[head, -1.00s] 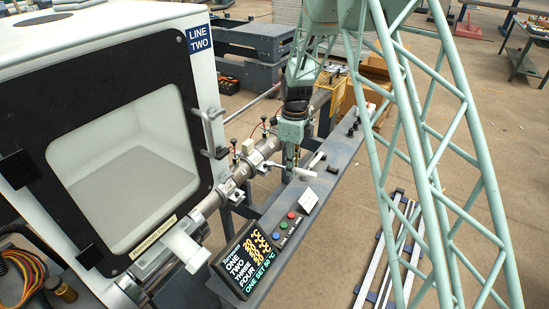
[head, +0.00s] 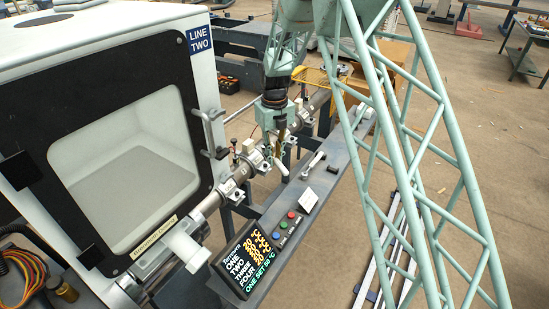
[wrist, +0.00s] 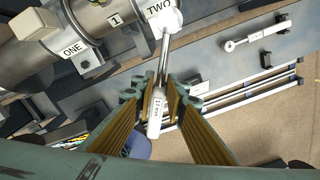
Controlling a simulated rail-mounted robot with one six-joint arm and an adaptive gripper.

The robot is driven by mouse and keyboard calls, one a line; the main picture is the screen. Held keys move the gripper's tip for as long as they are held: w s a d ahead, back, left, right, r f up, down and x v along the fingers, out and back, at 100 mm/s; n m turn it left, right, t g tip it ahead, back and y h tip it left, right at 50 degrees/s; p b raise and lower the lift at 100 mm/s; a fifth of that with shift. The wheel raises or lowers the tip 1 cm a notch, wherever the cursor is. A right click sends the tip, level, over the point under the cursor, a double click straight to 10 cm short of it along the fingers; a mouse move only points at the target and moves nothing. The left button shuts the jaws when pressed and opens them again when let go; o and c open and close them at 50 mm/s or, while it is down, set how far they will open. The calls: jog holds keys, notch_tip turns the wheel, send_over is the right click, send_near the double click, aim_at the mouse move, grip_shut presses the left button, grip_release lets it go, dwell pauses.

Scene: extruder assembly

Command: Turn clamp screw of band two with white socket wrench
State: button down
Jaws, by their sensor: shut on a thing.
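My gripper (wrist: 163,93) is shut on the white socket wrench (wrist: 155,118), holding it by its white handle, with the shaft pointing away to the barrel. The wrench's white round head (wrist: 170,20) is at the band labelled TWO (wrist: 157,8). The clamp screw is not visible there, and I cannot tell whether the socket is seated on it. In the head view my gripper (head: 277,148) hangs beside the barrel, with the white wrench handle (head: 282,168) just below it. The band labelled ONE (wrist: 72,50) is to the left in the wrist view.
A second wrench (head: 314,161) lies on the grey bench (head: 335,170); it also shows in the wrist view (wrist: 256,34). The display panel (head: 246,260) and coloured buttons (head: 283,226) are nearer. The white enclosure (head: 120,30) stands left. Rails lie on the floor at right.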

jog(key=shift+f, duration=0.15)
dwell(0.5)
jog(key=shift+f+b, duration=1.15)
jog(key=shift+f, duration=1.35)
jog(key=shift+f+b, duration=0.55)
jog(key=shift+f, duration=0.65)
jog(key=shift+w+d, duration=0.1)
